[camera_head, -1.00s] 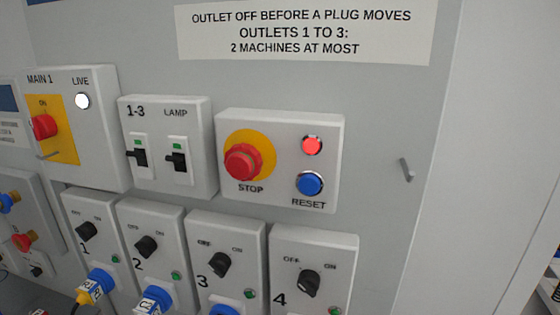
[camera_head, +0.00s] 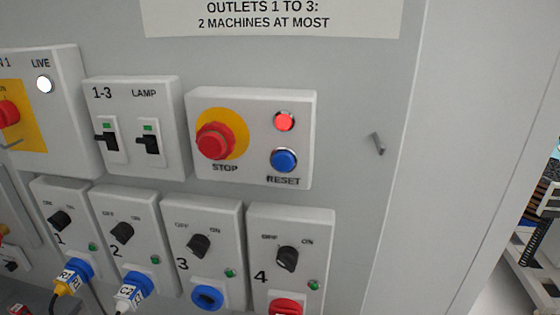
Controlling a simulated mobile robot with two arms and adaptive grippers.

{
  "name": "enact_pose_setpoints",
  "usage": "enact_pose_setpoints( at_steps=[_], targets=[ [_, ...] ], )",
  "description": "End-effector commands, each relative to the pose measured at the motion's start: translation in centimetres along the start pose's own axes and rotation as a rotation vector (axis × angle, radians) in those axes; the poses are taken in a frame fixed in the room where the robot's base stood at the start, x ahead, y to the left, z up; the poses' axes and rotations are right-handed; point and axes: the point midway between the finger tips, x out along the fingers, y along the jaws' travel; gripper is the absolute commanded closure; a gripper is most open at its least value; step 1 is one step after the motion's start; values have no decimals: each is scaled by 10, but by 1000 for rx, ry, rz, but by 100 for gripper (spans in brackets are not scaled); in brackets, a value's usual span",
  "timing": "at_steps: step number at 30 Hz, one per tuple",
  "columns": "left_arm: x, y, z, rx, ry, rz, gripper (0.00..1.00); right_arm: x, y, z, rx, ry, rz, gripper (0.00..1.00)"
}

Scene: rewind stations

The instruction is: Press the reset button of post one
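The blue reset button (camera_head: 284,160) sits on the grey stop box (camera_head: 250,184) in the middle of the head view, above the label RESET. A lit red lamp (camera_head: 285,121) is above it. A red mushroom stop button (camera_head: 214,141) on a yellow disc is to its left. No marking that reads post one shows on this box. Neither of my grippers is in view, and nothing covers the button.
Left of the stop box are a switch box (camera_head: 136,83) marked 1-3 and LAMP and a main switch box (camera_head: 63,120). Numbered outlets with black knobs (camera_head: 287,258) run below. A small peg (camera_head: 377,143) sticks out at right. Shelving (camera_head: 545,230) stands far right.

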Motion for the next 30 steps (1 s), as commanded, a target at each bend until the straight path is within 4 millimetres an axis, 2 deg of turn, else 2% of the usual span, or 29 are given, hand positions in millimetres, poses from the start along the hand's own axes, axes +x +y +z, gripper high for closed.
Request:
enact_pose_setpoints(
  at_steps=[14, 25, 30],
  targets=[
    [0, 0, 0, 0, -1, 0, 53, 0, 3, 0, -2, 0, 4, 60],
    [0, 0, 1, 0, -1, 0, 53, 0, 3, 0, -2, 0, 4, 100],
    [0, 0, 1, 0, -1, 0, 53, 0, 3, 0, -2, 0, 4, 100]
  ],
)
